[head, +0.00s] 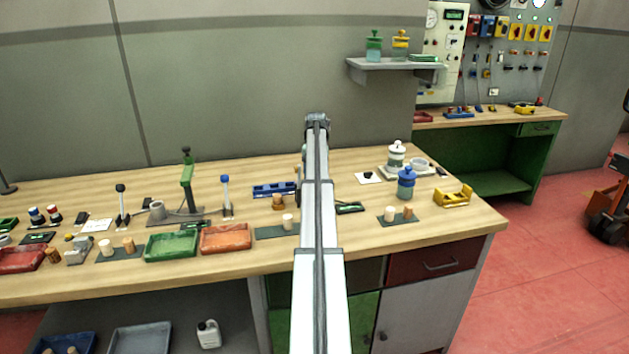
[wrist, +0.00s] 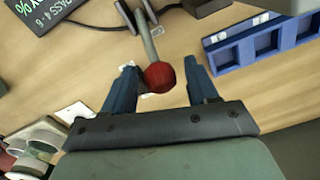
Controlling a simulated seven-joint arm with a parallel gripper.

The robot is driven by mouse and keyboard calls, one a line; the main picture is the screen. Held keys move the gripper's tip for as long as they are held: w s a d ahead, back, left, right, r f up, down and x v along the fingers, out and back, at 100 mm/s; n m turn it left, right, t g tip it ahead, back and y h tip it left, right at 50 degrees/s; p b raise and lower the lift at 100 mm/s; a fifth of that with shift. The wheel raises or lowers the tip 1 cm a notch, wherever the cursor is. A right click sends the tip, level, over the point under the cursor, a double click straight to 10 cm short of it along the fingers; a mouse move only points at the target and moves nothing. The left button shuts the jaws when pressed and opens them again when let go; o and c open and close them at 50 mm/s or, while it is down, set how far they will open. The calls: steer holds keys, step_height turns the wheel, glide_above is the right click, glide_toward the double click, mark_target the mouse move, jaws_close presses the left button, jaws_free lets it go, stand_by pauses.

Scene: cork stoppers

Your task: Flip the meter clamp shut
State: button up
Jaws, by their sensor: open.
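In the wrist view, a grey lever rod ending in a red ball knob (wrist: 160,76) reaches down from the top; it looks like the handle of the meter clamp. My gripper (wrist: 159,66) is open, with one blue finger on each side of the knob. A dark display (wrist: 75,12) reading "PASS 4-6 %" lies at the upper left. In the head view my own arm hides the lever and most of the gripper.
A blue slotted rack (wrist: 262,44) lies right of the fingers, and it also shows in the head view (head: 273,189). Round stacked pieces (wrist: 36,148) stand at the lower left. Trays, including an orange one (head: 226,238), and corks crowd the wooden bench (head: 440,236).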

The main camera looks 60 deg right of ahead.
steer(key=shift+f, duration=1.45)
steer(key=shift+c, duration=0.2)
jaws_close()
